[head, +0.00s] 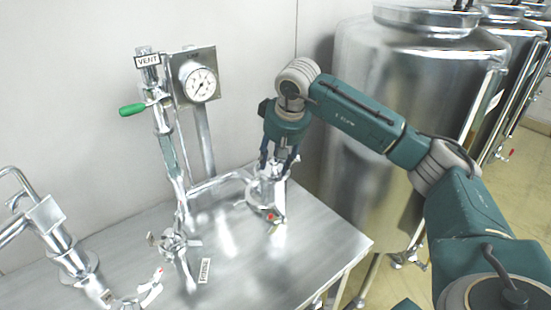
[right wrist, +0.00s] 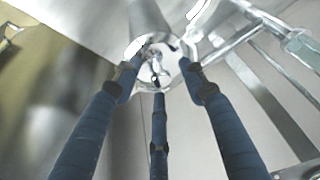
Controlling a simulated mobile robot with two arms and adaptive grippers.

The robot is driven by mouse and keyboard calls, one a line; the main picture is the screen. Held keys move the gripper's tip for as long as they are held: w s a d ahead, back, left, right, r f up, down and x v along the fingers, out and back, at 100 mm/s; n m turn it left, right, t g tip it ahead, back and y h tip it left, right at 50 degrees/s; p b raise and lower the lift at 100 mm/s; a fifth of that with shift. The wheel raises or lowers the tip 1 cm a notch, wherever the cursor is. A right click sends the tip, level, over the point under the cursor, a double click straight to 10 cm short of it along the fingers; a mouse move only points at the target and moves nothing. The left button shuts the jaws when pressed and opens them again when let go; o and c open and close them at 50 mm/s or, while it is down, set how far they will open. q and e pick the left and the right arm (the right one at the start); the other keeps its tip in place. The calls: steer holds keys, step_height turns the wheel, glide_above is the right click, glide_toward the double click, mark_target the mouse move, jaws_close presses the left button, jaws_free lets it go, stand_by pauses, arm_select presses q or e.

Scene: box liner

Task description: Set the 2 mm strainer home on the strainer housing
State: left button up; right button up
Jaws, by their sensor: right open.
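The strainer housing (head: 268,192) is a shiny upright metal cylinder on the steel table, with a side pipe and a red-tipped clamp at its foot. My right gripper (head: 277,168) points down over its top, fingers apart around the rim region. In the right wrist view three blue fingers (right wrist: 157,82) spread around a round bright metal mouth (right wrist: 160,52). A small shiny part (right wrist: 155,70) shows inside that mouth. I cannot tell whether it is the 2 mm strainer or how it sits. Whether the fingertips touch metal is unclear. My left gripper is out of view.
A vent pipe with a green handle (head: 132,109) and a gauge (head: 201,84) stand left of the housing. Other pipework (head: 70,255) is at the far left. A large steel tank (head: 360,150) stands behind my right arm. The table's front right (head: 320,240) is bare.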

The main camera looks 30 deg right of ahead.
steer(key=v, duration=1.2)
